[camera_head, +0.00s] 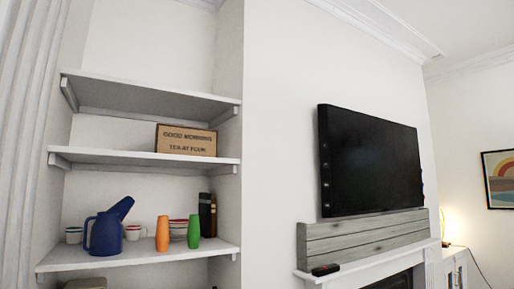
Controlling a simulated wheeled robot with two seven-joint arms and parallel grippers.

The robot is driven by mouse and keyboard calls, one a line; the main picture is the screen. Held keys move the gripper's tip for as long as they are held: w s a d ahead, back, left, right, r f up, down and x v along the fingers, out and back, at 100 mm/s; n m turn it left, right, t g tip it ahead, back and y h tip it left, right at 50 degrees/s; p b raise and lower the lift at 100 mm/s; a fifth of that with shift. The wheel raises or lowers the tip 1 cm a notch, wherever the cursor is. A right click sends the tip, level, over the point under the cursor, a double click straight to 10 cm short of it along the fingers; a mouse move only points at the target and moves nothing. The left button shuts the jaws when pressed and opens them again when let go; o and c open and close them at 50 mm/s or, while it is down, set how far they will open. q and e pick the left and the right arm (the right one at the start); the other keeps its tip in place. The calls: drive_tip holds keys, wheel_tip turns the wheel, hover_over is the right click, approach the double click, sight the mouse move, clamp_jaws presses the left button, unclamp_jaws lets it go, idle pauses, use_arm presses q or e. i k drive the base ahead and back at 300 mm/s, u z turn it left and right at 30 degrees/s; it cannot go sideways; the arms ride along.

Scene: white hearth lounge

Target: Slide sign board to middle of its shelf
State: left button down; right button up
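The sign board (186,140) is a tan rectangular board with dark lettering, the top line reading "GOOD MORNING". It stands upright on the middle white shelf (110,157) of the alcove, right of that shelf's middle and near its right end. The rest of that shelf is bare. Neither of my grippers shows in the head view.
The upper shelf (150,94) is empty. The lower shelf (140,256) holds a blue jug (106,232), an orange cup (162,233), a green cup (194,232), dark bottles (207,214) and small bowls. A television (372,162) hangs above a mantel (375,257) on the right.

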sight(169, 139)
drive_tip(key=z, duration=1.05)
drive_tip(key=i, duration=2.5)
drive_tip(key=u, duration=1)
